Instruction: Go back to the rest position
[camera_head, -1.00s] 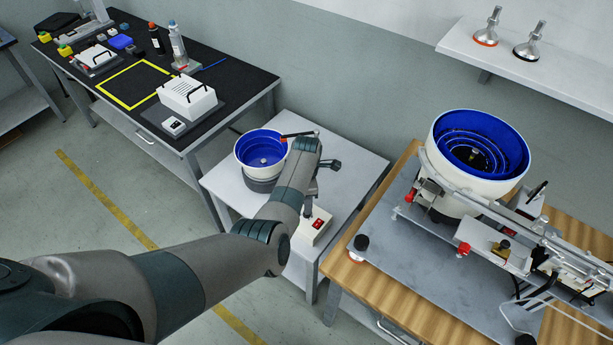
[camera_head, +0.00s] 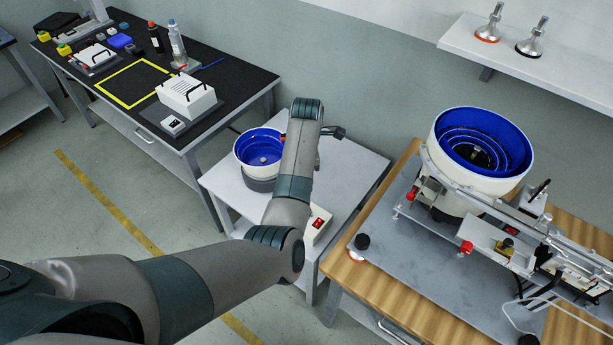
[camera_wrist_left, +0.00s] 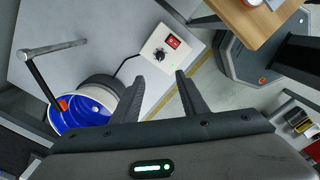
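My left arm (camera_head: 225,265) reaches in from the left in the head view, its forearm raised over the small grey table. My left gripper (camera_wrist_left: 159,76) shows in the wrist view with its two fingers apart and nothing between them. It is above the small table, near the white box with a red switch (camera_wrist_left: 172,45). In the head view the fingers are mostly hidden behind my wrist. My right gripper is in no view.
A blue-lined bowl (camera_head: 258,152) stands on the small table (camera_head: 225,190), partly behind my wrist. A dark rod with a grey bar (camera_wrist_left: 52,48) rises beside it. A larger feeder (camera_head: 478,150) stands on the wooden bench at right. Open floor lies at left.

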